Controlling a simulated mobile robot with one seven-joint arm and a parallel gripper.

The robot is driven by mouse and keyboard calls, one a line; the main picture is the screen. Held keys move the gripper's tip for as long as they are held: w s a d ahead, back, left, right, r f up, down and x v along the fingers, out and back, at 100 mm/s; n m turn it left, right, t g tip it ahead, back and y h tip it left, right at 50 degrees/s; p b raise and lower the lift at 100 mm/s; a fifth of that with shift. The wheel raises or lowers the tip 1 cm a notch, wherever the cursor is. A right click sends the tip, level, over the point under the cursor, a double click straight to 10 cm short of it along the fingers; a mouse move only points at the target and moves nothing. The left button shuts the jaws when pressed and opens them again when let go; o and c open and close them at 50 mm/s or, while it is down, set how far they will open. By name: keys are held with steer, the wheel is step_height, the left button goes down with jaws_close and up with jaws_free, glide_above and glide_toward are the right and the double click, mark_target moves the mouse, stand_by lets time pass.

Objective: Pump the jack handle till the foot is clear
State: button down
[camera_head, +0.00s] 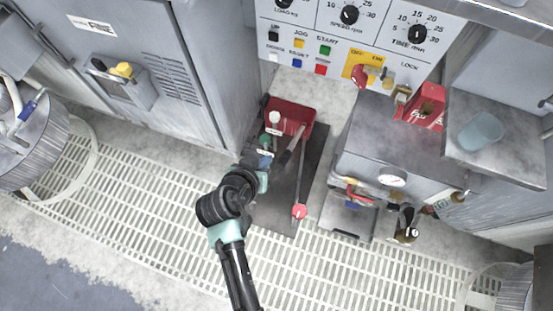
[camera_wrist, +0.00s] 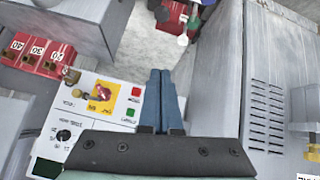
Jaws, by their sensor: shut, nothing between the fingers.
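A red jack-like body (camera_head: 290,114) stands on a dark plate (camera_head: 283,205) on the grated floor, by the cabinet. A thin rod runs from it towards the front and ends in a red knob (camera_head: 299,211); this looks like the jack handle. My gripper (camera_head: 264,160) is left of the rod and apart from the knob. Its blue fingers are together and empty in the wrist view (camera_wrist: 160,73). A red body with green and white parts (camera_wrist: 172,17) shows beyond the fingertips there. I cannot make out the foot; my arm covers part of the plate.
A grey cabinet (camera_head: 185,75) stands left. The control panel (camera_head: 335,45) is behind. A grey bench (camera_head: 385,150) with a gauge (camera_head: 392,177) and valves is to the right. A red box (camera_head: 426,106) sits on top. The grating (camera_head: 150,225) in front is open floor.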

steer(key=b, duration=0.3)
glide_above(276, 166)
steer(key=w, duration=0.2)
step_height(276, 166, down, 7)
steer(key=s+f, duration=0.1)
steer(key=f, duration=0.2)
steer(key=shift+s+b, duration=0.35)
steer(key=shift+s+f, duration=0.2)
